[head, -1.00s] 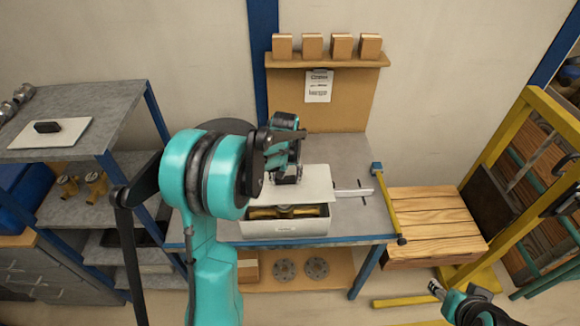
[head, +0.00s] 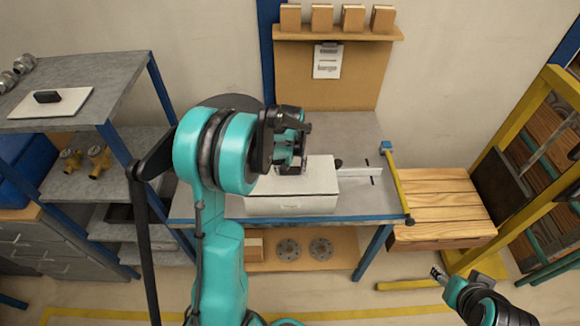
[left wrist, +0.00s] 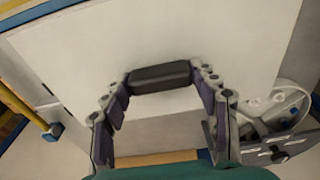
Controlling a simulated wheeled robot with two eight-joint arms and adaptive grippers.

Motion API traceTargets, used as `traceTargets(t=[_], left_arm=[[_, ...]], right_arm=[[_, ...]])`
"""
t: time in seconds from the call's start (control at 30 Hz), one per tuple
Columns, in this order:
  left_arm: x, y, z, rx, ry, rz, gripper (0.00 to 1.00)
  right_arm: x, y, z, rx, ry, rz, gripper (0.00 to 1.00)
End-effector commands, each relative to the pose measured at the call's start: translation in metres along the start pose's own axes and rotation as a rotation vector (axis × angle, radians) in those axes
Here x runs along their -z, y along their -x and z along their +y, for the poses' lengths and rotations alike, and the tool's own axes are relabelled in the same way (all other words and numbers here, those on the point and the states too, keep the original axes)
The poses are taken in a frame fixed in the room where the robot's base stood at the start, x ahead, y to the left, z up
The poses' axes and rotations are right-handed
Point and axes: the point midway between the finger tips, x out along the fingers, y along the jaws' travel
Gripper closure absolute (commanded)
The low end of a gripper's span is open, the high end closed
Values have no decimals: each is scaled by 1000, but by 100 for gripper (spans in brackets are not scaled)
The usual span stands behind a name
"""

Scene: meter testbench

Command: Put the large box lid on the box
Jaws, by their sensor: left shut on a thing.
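My left gripper (head: 290,165) is shut on the black handle of the large white lid (head: 315,178). In the left wrist view my left gripper (left wrist: 160,80) has a finger at each end of the black handle (left wrist: 160,74), and the flat lid (left wrist: 225,40) fills much of the picture. The grey-white box (head: 290,206) stands on the testbench. The lid lies level over the box, and its inside is hidden. I cannot tell whether the lid is fully seated all round. My right gripper (head: 437,272) is small at the lower right, away from the box.
Another white plate with a black handle (head: 46,104) lies on the left shelf. A yellow and blue bar (head: 397,185) stands along the bench's right edge. A wooden-topped crate (head: 440,205) is to the right. Several small boxes (head: 322,17) sit on the ledge above.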

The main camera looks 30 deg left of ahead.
Motion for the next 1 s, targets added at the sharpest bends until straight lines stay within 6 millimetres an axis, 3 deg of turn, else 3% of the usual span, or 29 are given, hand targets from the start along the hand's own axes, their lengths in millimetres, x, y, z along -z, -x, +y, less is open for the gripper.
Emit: traceTargets(t=[0.97, 1.0], left_arm=[[-2, -12, 0, 0, 0, 0, 73], [-2, -12, 0, 0, 0, 0, 38]], right_arm=[[-6, -9, 0, 0, 0, 0, 50], [-6, -9, 0, 0, 0, 0, 50]])
